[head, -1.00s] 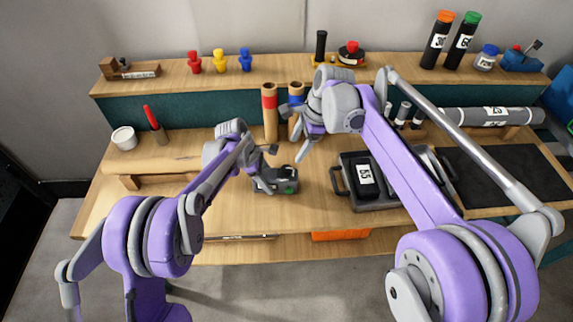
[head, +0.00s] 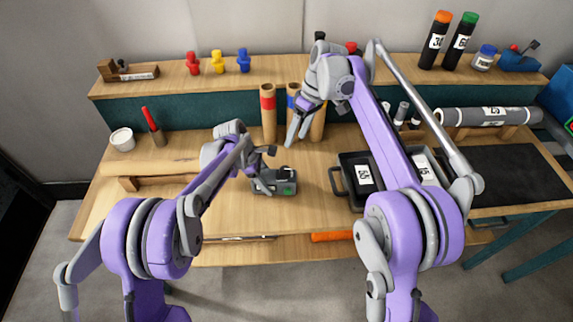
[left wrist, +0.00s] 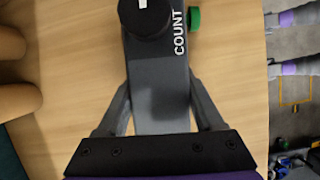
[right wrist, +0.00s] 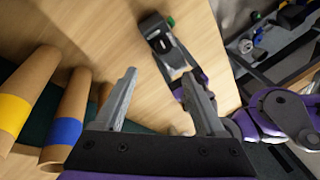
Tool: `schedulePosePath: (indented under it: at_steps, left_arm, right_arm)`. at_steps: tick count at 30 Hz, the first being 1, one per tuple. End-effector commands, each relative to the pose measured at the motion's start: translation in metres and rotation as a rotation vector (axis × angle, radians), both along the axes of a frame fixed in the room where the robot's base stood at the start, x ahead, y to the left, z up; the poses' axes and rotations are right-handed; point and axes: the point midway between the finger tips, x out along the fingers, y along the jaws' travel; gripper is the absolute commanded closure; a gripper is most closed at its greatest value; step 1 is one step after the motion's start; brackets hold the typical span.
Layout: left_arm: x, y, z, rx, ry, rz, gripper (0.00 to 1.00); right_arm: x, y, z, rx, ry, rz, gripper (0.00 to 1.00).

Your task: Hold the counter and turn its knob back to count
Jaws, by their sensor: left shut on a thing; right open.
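The counter (head: 277,187) is a dark grey block with a green part on its front, standing on the wooden bench. In the left wrist view the counter (left wrist: 158,70) shows the word COUNT, a round black knob (left wrist: 146,16) on top and a green piece (left wrist: 194,19) at its side. My left gripper (head: 262,180) is shut on the counter's body, one finger on each side. My right gripper (head: 292,140) is open and empty, above the bench behind the counter. In the right wrist view the counter (right wrist: 168,45) lies beyond its open fingers (right wrist: 165,85).
Cardboard tubes with coloured bands (head: 268,112) stand right behind the right gripper. A dark tray (head: 345,195) with labelled black items is to the right of the counter. A white cup (head: 122,139) and a long wooden roll (head: 150,167) are at the left.

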Motion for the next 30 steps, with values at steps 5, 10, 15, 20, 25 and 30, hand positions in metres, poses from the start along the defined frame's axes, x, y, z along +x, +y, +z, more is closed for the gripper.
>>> schedulePosePath:
  at_steps: [5, 10, 15, 20, 25, 30]
  left_arm:
    - [0.000, 0.000, 0.000, 0.000, 0.000, 0.000, 1.00]
    - [0.000, 0.000, 0.000, 0.000, 0.000, 0.000, 1.00]
    - [0.000, 0.000, 0.000, 0.000, 0.000, 0.000, 1.00]
    - [0.000, 0.000, 0.000, 0.000, 0.000, 0.000, 1.00]
    - [0.000, 0.000, 0.000, 0.000, 0.000, 0.000, 1.00]
    - [0.000, 0.000, 0.000, 0.000, 0.000, 0.000, 1.00]
  right_arm:
    - [0.004, -0.002, 0.001, 0.050, -0.078, 0.379, 0.28]
    - [0.006, -0.003, 0.002, 0.111, -0.156, 0.743, 0.28]
    - [0.007, -0.004, 0.003, 0.176, -0.230, 1.056, 0.28]
    - [0.007, -0.005, 0.003, 0.221, -0.279, 1.247, 0.28]
    - [0.007, -0.005, 0.001, 0.243, -0.302, 1.330, 0.28]
    - [0.003, 0.001, -0.014, 0.245, -0.304, 1.339, 0.28]
